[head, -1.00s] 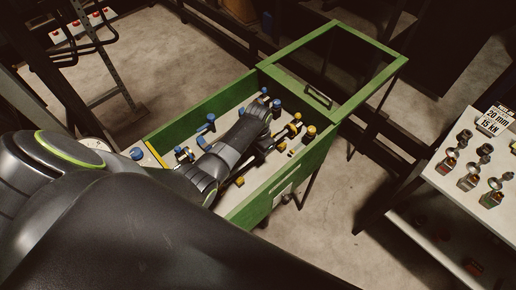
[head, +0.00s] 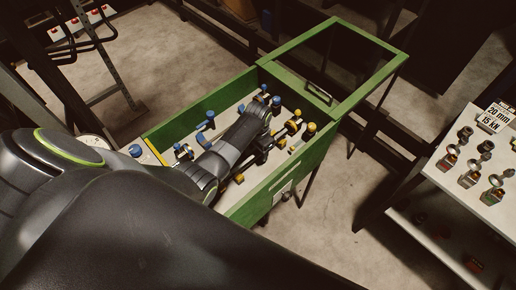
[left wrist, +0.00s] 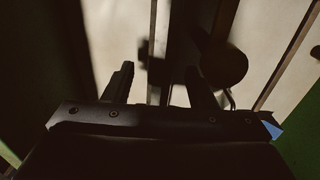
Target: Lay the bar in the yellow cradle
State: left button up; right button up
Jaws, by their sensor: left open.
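My left gripper (head: 262,152) is inside the green box, pointing down, and partly hidden by its own arm. In the left wrist view its two fingers (left wrist: 157,85) are apart, with nothing clamped between them. A thin pale bar (left wrist: 158,45) runs lengthwise below and between the fingers; whether it touches them cannot be told. Yellow cradle parts (head: 293,127) with a metal piece across them show right of the gripper in the head view. Blue-capped holders (head: 207,121) stand on the left side of the box. My right gripper is not in view.
The green box (head: 205,106) has raised walls and an open framed lid (head: 378,90) at its back right. A white table (head: 450,190) with metal fittings and a sign (head: 497,117) stands at the right. A dark round shape (left wrist: 223,66) lies near the right finger.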

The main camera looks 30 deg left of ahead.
pick_arm(q)
notch_tip(320, 180, up, 18)
jog(key=shift+f, duration=0.25)
dwell(0.4)
dwell(0.6)
